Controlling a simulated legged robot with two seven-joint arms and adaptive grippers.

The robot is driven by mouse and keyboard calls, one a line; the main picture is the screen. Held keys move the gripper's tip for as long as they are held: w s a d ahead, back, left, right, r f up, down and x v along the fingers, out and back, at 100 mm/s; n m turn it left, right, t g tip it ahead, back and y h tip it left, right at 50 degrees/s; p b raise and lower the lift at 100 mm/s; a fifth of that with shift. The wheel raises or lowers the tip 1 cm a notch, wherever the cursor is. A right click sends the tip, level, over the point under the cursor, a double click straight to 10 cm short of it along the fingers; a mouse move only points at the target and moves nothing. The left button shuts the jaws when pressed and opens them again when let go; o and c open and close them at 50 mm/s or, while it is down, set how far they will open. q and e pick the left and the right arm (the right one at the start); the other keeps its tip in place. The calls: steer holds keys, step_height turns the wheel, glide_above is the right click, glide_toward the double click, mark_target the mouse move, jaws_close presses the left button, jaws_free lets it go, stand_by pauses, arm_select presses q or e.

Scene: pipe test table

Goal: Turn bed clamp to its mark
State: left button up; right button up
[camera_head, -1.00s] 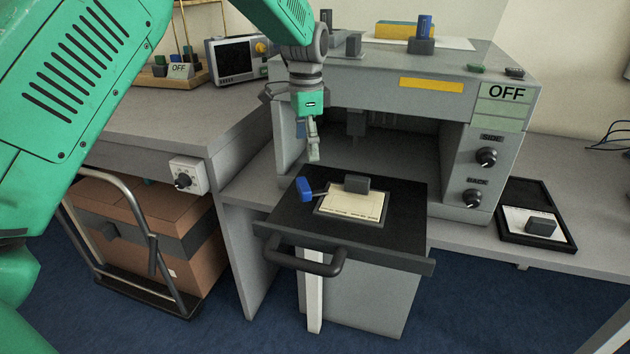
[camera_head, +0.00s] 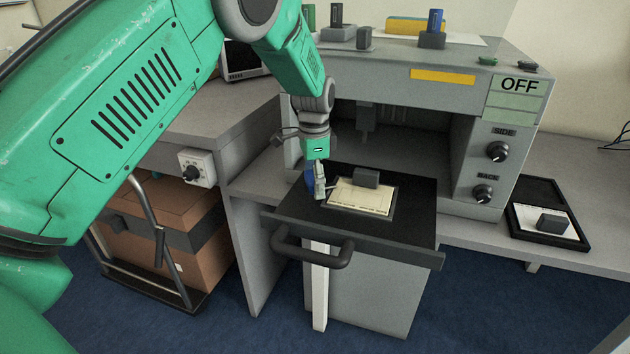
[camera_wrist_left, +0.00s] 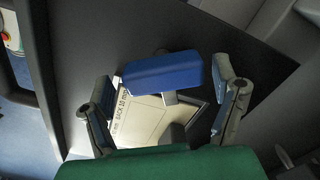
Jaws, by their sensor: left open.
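The bed clamp has a blue handle (camera_head: 309,181) at the left of the black pull-out bed (camera_head: 290,208), partly hidden behind my left gripper (camera_head: 319,188) in the head view. In the left wrist view the blue handle (camera_wrist_left: 163,73) lies between the two spread fingers of my left gripper (camera_wrist_left: 164,84), with a gap on each side. The gripper is open. A cream plate with printed marks (camera_head: 360,200) lies on the bed; its lettering (camera_wrist_left: 122,112) shows partly in the wrist view. I cannot tell which mark belongs to the clamp. My right gripper is not in view.
A dark block (camera_head: 366,177) sits on the plate's far edge. The grey machine (camera_head: 405,88) overhangs behind the bed, with knobs (camera_head: 498,152) at right. A bar handle (camera_head: 315,255) sticks out in front. A black tray (camera_head: 555,232) lies at right.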

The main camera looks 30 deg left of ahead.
arm_select(q)
steer(key=shift+a, duration=0.15)
steer(key=shift+a+f, duration=0.15)
steer(key=shift+a, duration=0.2)
steer(key=c, duration=1.2)
steer(key=shift+o, duration=0.2)
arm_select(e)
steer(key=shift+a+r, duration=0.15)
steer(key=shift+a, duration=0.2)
arm_select(q)
steer(key=shift+d, duration=0.15)
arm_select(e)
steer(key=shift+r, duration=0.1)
